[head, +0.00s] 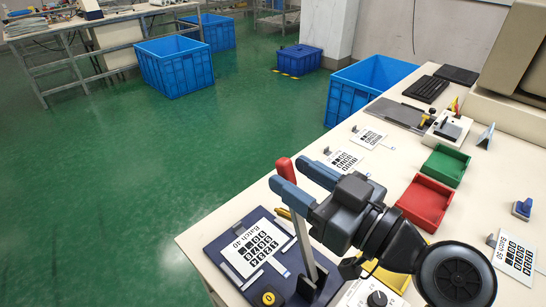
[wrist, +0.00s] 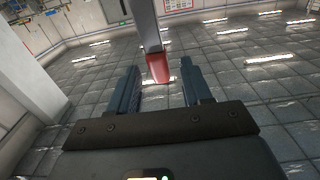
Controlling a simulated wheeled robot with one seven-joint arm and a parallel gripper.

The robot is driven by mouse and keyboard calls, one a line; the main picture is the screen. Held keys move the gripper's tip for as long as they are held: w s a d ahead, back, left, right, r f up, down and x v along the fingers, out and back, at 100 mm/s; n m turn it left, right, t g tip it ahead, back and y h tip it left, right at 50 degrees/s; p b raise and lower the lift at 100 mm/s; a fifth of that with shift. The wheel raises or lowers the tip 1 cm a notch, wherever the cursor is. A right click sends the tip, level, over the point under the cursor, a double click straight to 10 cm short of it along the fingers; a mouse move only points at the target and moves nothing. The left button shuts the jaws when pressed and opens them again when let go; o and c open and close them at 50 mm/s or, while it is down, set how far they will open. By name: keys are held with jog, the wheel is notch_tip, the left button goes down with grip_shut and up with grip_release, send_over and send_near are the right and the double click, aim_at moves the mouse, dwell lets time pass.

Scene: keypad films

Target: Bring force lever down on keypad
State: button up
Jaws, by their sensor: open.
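The force lever has a red handle (head: 286,170) on a grey metal shaft (head: 303,240) and stands raised, near upright. Its foot is at the right side of a dark blue base (head: 215,252). The keypad film, marked Batch-40 (head: 255,245), lies flat on that base, left of the lever. My gripper (head: 289,171) is open, its blue-grey fingers at handle height. In the wrist view the red handle (wrist: 158,68) shows in the gap between the fingertips (wrist: 160,63), apart from both. I cannot tell how deep between them it sits.
Red (head: 424,203) and green (head: 445,166) trays stand on the table right of my arm. More keypad cards (head: 345,162) lie further back. A yellow-faced dial (head: 268,297) sits at the base's front. A blue crate (head: 360,88) stands beyond the table's left edge.

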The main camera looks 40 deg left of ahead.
jog(key=shift+w+a+p, duration=0.15)
jog(key=shift+a+p, duration=0.25)
jog(key=shift+a, duration=1.85)
grip_shut()
